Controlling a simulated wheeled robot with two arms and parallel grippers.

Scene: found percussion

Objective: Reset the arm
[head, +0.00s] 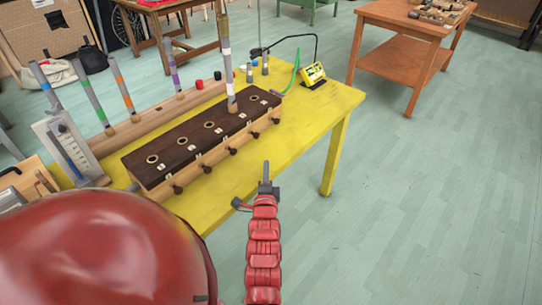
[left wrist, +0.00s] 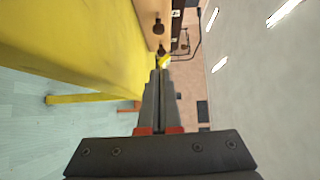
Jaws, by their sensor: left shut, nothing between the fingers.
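My left gripper (head: 266,174) is at the end of a red segmented arm that rises from the bottom of the head view. It is over the front edge of the yellow table (head: 312,118), near the wooden block with a dark top (head: 180,148). It appears apart from the block. In the left wrist view the two dark fingers (left wrist: 160,78) lie together, shut and empty. The yellow table (left wrist: 80,45) runs along the upper left there. My right gripper is in neither view.
A tube with a white band (head: 228,75) stands in one hole of the block; the other holes are empty. Several banded tubes stand in a wooden rail (head: 150,122) behind. A small yellow device (head: 313,75) sits at the table's far right.

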